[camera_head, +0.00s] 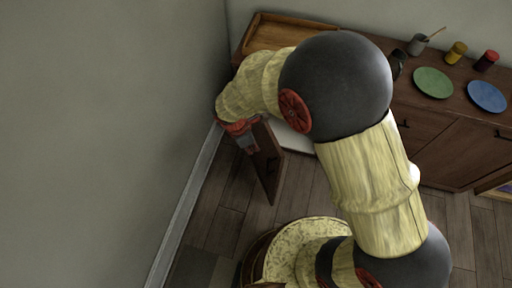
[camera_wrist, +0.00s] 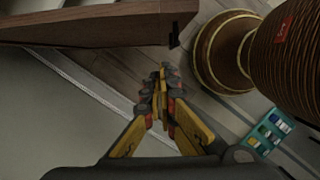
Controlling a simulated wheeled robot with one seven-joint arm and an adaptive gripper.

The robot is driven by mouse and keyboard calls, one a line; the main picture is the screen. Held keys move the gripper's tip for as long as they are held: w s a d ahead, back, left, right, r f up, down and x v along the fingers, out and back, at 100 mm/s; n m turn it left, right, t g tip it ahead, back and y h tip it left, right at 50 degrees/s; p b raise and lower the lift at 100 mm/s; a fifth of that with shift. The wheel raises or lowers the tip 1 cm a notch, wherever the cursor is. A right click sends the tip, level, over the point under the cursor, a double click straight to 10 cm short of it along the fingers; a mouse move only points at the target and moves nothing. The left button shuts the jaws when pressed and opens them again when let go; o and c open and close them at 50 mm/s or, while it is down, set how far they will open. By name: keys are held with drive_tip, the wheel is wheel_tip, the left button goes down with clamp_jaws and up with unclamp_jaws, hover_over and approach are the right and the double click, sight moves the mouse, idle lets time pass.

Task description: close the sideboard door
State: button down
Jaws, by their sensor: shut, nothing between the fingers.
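The sideboard (camera_head: 455,150) is dark brown wood and stands along the back wall. Its left door (camera_head: 267,165) is swung open, standing out from the front into the room. In the wrist view the door (camera_wrist: 85,32) crosses the upper left, with a dark handle (camera_wrist: 174,38) near its free end. My gripper (camera_head: 245,141) is at the door's left side in the head view, close to it; contact cannot be told. In the wrist view my gripper (camera_wrist: 163,75) is shut and empty, its fingertips just below the handle end. My arm hides much of the sideboard's left front.
On the sideboard top are a wooden tray (camera_head: 270,36), a grey mug (camera_head: 418,44), yellow and red jars (camera_head: 455,52) (camera_head: 486,60), a green plate (camera_head: 433,82) and a blue plate (camera_head: 487,96). The left wall (camera_head: 100,130) is close to my gripper. Plank floor (camera_head: 225,210) lies clear below the door.

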drive_tip(key=w+d+f+b, duration=0.1)
drive_tip(key=d+f+b, duration=0.3)
drive_tip(key=f, duration=0.3)
drive_tip(key=shift+w+d+f, duration=0.15)
drive_tip(key=shift+w+d, duration=0.25)
drive_tip(key=shift+d, duration=0.4)
